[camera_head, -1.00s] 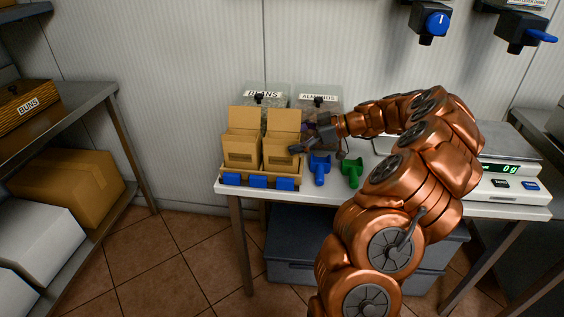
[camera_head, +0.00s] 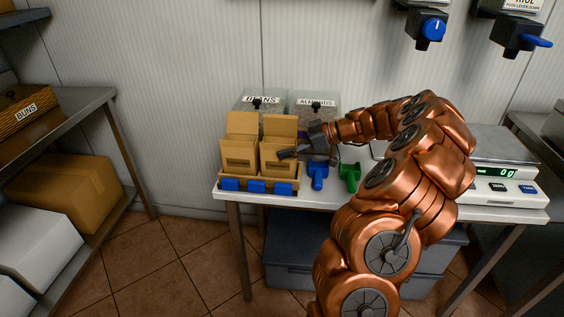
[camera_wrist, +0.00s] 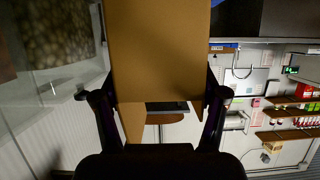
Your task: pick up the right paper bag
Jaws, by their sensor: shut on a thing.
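Two open brown paper bags stand side by side in a low wooden tray with blue clips (camera_head: 230,184) on the table, the left paper bag (camera_head: 240,145) and the right paper bag (camera_head: 277,150). My gripper (camera_head: 290,152) reaches the right bag from its right side and is shut on it. In the wrist view the right bag (camera_wrist: 158,60) fills the middle, with one dark finger on each side of it. The bag still looks upright and in line with the left one. I cannot tell whether its base touches the tray.
Clear bins labelled BEANS (camera_head: 260,100) and ALMONDS (camera_head: 315,103) stand behind the bags. A blue scoop (camera_head: 318,174) and a green scoop (camera_head: 349,176) lie to the right of the tray. A scale (camera_head: 494,174) is at the right end of the table.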

